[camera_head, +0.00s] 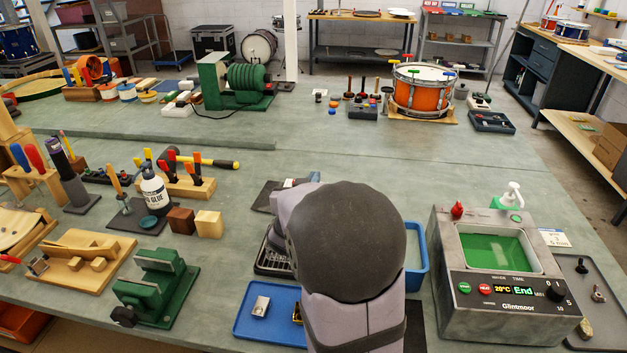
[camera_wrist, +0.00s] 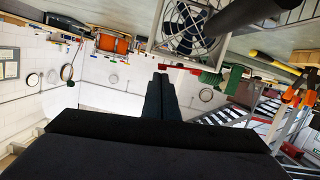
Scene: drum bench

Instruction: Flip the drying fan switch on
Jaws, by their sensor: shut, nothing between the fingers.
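A fan with a round wire guard in a light frame (camera_wrist: 188,34) shows at the top of the wrist view, which looks upside down. The fingertips appear just below the fan frame in the picture; I cannot tell the gap. In the head view my arm hides the gripper and most of the area behind it. A black slatted grille (camera_head: 272,262) shows partly at the arm's left.
A blue tray (camera_head: 247,331) lies left of my arm, and a blue bin (camera_head: 424,262) is partly hidden at its right. An ultrasonic-type bath (camera_head: 510,302) stands farther right. A green vise (camera_head: 155,285) and glue bottle (camera_head: 154,192) stand left.

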